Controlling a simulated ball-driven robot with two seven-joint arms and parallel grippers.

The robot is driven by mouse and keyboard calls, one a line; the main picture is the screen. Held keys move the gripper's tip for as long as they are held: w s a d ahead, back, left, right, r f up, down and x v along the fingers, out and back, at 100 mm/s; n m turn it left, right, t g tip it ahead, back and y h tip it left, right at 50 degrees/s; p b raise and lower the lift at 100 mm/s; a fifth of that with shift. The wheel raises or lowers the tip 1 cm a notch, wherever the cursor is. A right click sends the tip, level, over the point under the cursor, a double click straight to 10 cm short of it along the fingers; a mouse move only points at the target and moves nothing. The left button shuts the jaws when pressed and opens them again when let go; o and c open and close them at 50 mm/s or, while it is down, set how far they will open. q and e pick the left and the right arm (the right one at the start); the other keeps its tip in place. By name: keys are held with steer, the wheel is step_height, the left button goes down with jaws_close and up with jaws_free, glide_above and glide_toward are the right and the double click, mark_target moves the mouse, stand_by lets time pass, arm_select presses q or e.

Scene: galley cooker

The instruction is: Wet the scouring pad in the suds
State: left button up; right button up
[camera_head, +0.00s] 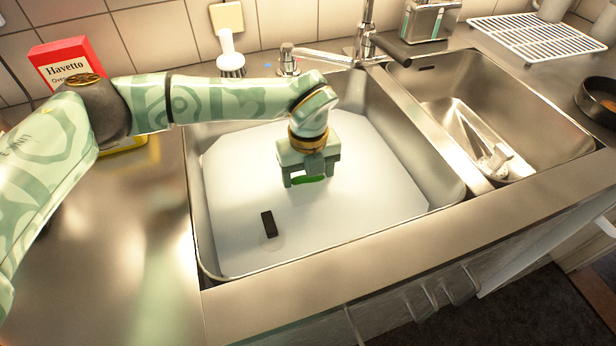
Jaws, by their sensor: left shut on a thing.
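My left gripper (308,175) reaches over the large left basin (400,120) and points down. It is shut on the green scouring pad (312,180), of which only a thin green strip shows between the fingers. The pale, whitish suds (370,195) spread across the basin below the gripper. I cannot tell whether the pad touches the suds. My right gripper is not in view.
A dark oblong thing (269,224) shows in the basin's front left. The smaller right basin (530,110) holds a clear, wedge-shaped thing. The tap (366,40), a white-headed brush (229,55) and a red box (65,62) stand behind. A wire rack (540,38) lies back right.

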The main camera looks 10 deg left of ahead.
arm_select(q)
step_height(320, 180, up, 6)
steer(key=p, duration=0.4)
steer(key=shift+r, duration=0.25)
steer(key=shift+f, duration=0.1)
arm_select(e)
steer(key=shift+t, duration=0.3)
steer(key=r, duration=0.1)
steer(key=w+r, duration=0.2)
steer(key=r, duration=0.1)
